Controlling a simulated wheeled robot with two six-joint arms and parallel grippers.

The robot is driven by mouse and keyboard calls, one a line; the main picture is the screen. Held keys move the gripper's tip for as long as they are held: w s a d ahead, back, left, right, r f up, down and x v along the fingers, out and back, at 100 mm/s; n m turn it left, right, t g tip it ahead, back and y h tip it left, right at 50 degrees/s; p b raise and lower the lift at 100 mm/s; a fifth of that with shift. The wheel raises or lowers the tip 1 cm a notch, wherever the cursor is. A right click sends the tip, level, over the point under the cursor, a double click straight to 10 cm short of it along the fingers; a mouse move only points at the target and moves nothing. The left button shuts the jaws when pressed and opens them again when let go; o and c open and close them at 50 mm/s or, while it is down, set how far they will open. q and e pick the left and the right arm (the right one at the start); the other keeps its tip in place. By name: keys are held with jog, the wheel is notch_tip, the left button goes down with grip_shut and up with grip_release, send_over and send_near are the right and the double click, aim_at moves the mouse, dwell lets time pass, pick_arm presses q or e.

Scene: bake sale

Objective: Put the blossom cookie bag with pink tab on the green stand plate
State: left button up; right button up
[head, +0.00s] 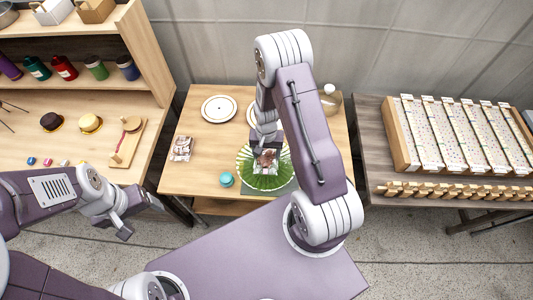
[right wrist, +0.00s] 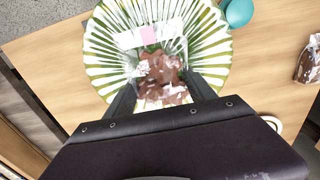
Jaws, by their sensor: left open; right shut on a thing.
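The cookie bag (right wrist: 162,74) is clear with brown cookies inside and a pink tab on its white top strip. My right gripper (right wrist: 163,92) is shut on it, with one finger on each side. The green stand plate (right wrist: 105,62), green and white striped with a fluted rim, lies directly below the bag. In the head view the bag (head: 265,161) appears over the middle of the plate (head: 262,183). I cannot tell whether it touches the plate. My left gripper (head: 140,217) is open and empty, above the floor left of the table.
Another cookie bag (head: 181,148) lies on the wooden table (head: 200,183) to the left. A teal round item (head: 226,179) sits close to the plate's left rim. A white plate (head: 219,109) is at the back, and a bowl (head: 331,100) at the back right.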

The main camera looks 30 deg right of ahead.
aim_at(267, 154)
jog(key=shift+w+f, duration=0.1)
jog(key=shift+f, duration=0.2)
jog(key=o, duration=0.9)
notch_tip(267, 154, up, 12)
jog(key=s+a+r+n, duration=0.1)
jog(key=s+r+n, duration=0.1)
jog(key=s, duration=0.1)
jog(key=s+a+r+n, duration=0.1)
jog(key=s+a+n, duration=0.1)
jog(key=s, duration=0.1)
jog(key=s+a+r+n+t, duration=0.1)
jog(key=s+a+r+n, duration=0.1)
jog(key=s, duration=0.1)
jog(key=shift+s+a+r, duration=0.25)
jog(key=shift+s+r, duration=0.1)
